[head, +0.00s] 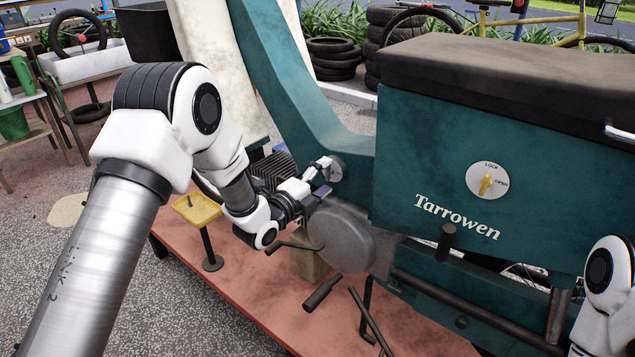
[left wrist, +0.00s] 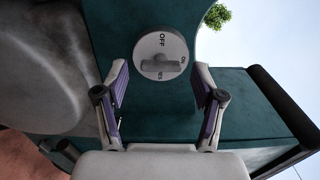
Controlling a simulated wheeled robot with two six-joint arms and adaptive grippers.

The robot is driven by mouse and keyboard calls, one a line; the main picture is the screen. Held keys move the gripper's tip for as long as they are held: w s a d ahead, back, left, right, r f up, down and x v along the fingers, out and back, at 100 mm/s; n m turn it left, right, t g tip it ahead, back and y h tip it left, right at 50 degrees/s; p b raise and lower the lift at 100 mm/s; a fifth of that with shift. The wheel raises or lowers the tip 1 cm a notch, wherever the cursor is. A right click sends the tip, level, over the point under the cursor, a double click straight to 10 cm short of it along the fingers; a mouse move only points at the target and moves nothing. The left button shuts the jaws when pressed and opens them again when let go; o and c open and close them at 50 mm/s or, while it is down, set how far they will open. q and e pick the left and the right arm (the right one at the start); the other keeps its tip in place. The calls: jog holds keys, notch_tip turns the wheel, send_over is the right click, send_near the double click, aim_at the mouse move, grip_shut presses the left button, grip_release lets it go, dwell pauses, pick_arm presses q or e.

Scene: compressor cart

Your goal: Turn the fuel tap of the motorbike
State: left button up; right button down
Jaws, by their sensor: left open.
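The fuel tap (left wrist: 158,63) is a round pale dial with a grey lever, marked OFF, ON and RES, on the teal motorbike body. In the left wrist view its lever lies across the picture, with its right end near the ON mark. In the head view the tap (head: 337,166) is partly hidden by my gripper. My left gripper (head: 322,181) is open in front of it. In the left wrist view the purple-padded fingers (left wrist: 161,92) stand on either side of the dial's lower part, with nothing between them that they grip. My right gripper is out of view.
A lock dial (head: 487,181) with a yellow handle, marked LOCK and OPEN, sits on the Tarrowen side panel (head: 410,150). A round grey engine cover (head: 342,238) and pedals lie below my left gripper. A yellow tray stand (head: 197,209) stands on the red platform (head: 240,285).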

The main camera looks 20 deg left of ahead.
pick_arm(q)
jog(key=v, duration=1.1)
jog(key=shift+s, duration=0.4)
jog(key=shift+a, duration=0.1)
